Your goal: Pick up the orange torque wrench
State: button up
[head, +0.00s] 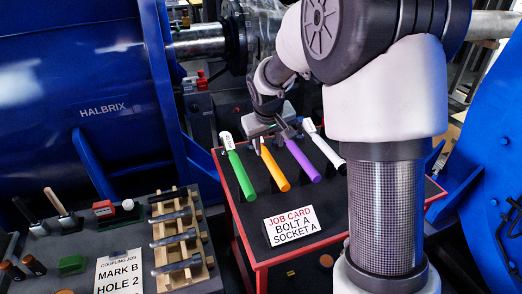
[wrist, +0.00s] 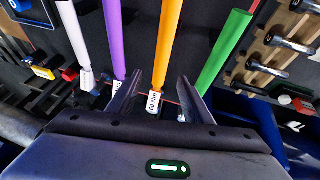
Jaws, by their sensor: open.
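The orange torque wrench (head: 276,172) lies on the dark top of a red-edged cart, between a green-handled wrench (head: 241,174) and a purple-handled wrench (head: 302,161). A white-handled wrench (head: 326,149) lies to the right of the purple one. My gripper (head: 268,139) is over the far, labelled end of the orange wrench. In the wrist view my open gripper (wrist: 159,78) has one finger on each side of the orange wrench (wrist: 167,45), near its white tag. The jaws are empty. I cannot tell how far above the wrench the fingertips are.
A left bench holds a wooden rack (head: 181,240) with several metal tools, and a sign (head: 119,272). Large blue machinery (head: 85,90) stands behind. The neighbouring wrenches lie close to my fingers.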

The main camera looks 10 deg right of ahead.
aim_at(268, 156)
jog(key=x, duration=0.6)
jog(key=shift+w+f+b, duration=0.15)
jog(key=shift+f+b, duration=0.1)
jog(key=shift+b, duration=0.15)
jog(key=b+x, duration=0.1)
jog(key=x, duration=0.4)
jog(key=shift+w+a, duration=0.1)
jog(key=shift+w, duration=0.1)
grip_shut()
jog(key=shift+r, duration=0.15)
